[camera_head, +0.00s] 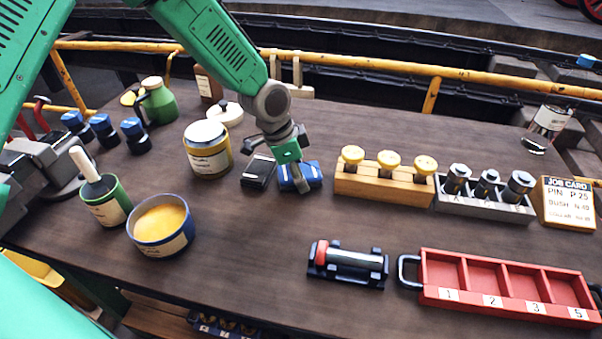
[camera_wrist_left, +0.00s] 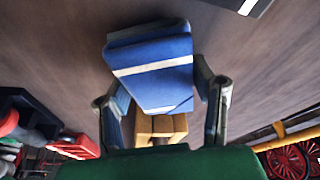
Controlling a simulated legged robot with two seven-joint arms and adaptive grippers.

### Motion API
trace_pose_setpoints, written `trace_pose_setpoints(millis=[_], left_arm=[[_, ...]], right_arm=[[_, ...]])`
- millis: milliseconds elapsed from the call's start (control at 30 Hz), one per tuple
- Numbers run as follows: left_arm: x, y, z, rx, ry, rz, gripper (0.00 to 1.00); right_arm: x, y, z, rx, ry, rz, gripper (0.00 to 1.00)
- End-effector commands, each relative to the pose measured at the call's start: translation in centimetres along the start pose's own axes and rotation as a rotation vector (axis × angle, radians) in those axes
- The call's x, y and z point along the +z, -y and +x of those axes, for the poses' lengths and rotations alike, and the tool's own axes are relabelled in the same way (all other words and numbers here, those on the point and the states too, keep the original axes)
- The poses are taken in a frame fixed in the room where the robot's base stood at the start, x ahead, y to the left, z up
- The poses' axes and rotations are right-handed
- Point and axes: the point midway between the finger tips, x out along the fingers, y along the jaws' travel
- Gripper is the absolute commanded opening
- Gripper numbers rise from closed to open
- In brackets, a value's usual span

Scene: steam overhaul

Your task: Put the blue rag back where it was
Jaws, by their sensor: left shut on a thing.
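The blue rag (camera_head: 286,183) is a folded blue pad with white stripes, at the middle of the table. My left gripper (camera_head: 302,182) comes down over it and is shut on it. In the left wrist view the rag (camera_wrist_left: 155,75) sits between the two fingers of my left gripper (camera_wrist_left: 165,105). A dark flat block with a pale edge (camera_head: 258,172) lies just left of the rag. I cannot tell whether the rag's underside touches the table. My right gripper is not in view.
A wooden rack with yellow knobs (camera_head: 378,192) stands just right of the rag. A yellow-labelled jar (camera_head: 207,163) stands to the left. A red divided tray (camera_head: 430,268) and a black cradle with a roller (camera_head: 348,283) lie nearer.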

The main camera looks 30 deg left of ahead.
Motion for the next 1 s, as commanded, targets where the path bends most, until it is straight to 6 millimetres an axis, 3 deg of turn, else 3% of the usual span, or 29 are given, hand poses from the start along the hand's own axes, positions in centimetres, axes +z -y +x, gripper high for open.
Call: trace_pose_setpoints(millis=[1000], left_arm=[[0.5, 0.0, 1.5, 0.003, 0.004, -0.001, 0.22]], right_arm=[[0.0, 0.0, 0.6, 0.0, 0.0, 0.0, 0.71]])
